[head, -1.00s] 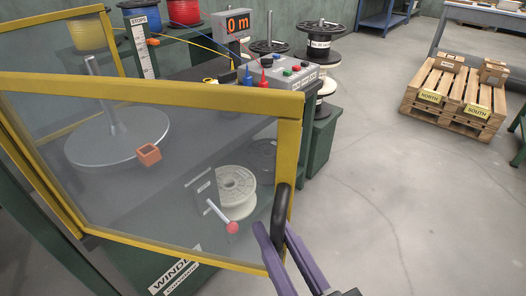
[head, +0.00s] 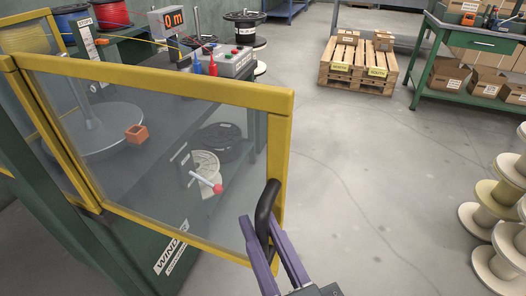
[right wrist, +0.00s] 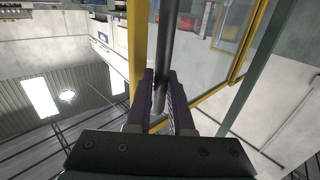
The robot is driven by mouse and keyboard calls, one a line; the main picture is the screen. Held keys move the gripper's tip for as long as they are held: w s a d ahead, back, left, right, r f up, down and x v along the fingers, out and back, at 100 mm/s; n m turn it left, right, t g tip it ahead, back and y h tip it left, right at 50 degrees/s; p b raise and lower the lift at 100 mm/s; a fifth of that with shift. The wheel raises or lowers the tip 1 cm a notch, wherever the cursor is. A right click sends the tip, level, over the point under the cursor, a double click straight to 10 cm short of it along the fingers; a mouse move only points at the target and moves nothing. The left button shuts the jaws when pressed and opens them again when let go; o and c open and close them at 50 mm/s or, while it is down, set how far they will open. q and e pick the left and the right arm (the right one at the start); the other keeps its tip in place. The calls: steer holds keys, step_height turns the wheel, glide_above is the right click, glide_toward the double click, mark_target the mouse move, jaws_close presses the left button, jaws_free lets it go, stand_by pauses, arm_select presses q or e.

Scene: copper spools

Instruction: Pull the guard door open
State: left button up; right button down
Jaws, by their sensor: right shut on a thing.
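The guard door (head: 282,150) is a clear panel in a yellow frame, in the left half of the head view. It stands swung out at an angle from the green winding machine. Its black handle (head: 266,208) is on the free right edge. My right gripper (head: 262,226) has its purple fingers shut around the lower part of the handle. In the right wrist view the handle (right wrist: 164,50) runs between the two fingers (right wrist: 160,92), beside the yellow frame. My left gripper is not in view.
Behind the panel are a grey disc (head: 75,132), an orange block (head: 137,133) and a red-knobbed crank (head: 205,184). A counter box (head: 170,22) stands behind. A pallet (head: 358,68) is at the back, pale spools (head: 497,205) at right. Floor between is clear.

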steer(key=shift+s+a+f, duration=0.1)
steer(key=shift+s+a, duration=0.1)
steer(key=shift+s, duration=0.05)
steer(key=c, duration=0.8)
jaws_free()
steer(key=shift+w, duration=0.1)
steer(key=v, duration=1)
